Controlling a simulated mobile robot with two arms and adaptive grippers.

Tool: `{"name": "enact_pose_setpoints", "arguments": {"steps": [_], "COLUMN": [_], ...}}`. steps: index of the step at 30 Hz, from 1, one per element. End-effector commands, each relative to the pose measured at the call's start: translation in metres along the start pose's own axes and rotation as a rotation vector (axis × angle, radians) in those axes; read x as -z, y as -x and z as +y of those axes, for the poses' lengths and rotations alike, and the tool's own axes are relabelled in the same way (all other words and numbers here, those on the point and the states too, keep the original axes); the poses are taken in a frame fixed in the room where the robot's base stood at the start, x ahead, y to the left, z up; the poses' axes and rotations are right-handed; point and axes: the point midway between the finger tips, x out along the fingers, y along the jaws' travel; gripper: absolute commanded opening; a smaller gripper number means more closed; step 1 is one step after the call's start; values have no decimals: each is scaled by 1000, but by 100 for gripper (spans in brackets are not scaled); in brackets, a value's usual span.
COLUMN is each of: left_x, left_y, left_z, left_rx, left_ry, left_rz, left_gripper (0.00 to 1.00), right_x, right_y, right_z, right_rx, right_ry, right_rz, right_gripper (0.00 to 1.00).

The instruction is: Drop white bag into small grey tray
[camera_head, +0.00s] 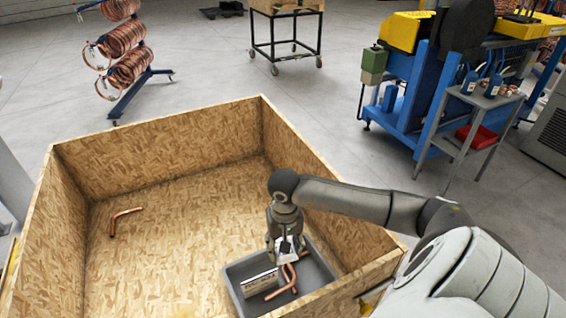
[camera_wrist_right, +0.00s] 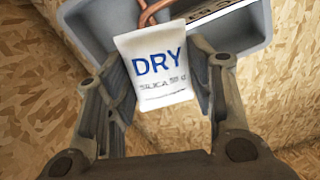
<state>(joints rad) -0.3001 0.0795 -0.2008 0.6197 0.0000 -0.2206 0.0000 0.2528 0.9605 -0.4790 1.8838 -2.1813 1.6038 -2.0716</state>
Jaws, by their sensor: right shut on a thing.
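The white bag (camera_wrist_right: 158,68), printed "DRY" and "SILICA", is between the fingers of my right gripper (camera_wrist_right: 165,100). My right gripper (camera_head: 284,248) is shut on it, pointing down over the small grey tray (camera_head: 316,264). In the head view the bag (camera_head: 286,256) shows only partly below the fingers. The tray also shows in the right wrist view (camera_wrist_right: 85,25), behind the bag. Copper tube pieces (camera_head: 284,290) and a white printed item (camera_head: 259,284) lie in the tray. My left gripper is not in view.
The tray sits inside a large chipboard crate (camera_head: 160,128), near its right wall. A bent copper tube (camera_head: 124,219) lies on the crate floor at the left. The crate floor between is clear. A blue and yellow machine (camera_head: 420,80) stands beyond the crate.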

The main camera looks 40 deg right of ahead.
Motion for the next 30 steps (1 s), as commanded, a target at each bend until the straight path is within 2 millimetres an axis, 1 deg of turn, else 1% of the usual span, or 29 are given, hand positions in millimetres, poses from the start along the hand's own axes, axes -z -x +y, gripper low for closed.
{"name": "enact_pose_setpoints", "arguments": {"steps": [1,6,12,18,25,26,30], "left_x": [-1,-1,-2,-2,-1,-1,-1], "left_y": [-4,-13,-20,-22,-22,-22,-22], "left_z": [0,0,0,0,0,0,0], "left_rx": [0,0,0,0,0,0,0], "left_ry": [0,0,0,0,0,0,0], "left_rz": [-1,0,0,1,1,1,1], "left_gripper": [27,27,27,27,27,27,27], "right_x": [-1,-1,-1,0,0,0,0], "right_y": [-8,-29,-48,-55,-55,-55,-55], "right_z": [0,-1,0,0,0,0,0], "right_rx": [1,1,0,0,-1,-1,-1], "right_ry": [0,-2,-2,-1,-1,-1,-1], "right_rz": [-3,-4,-2,-2,-1,-1,-1], "right_gripper": [26,26,26,26,26,51,69]}}
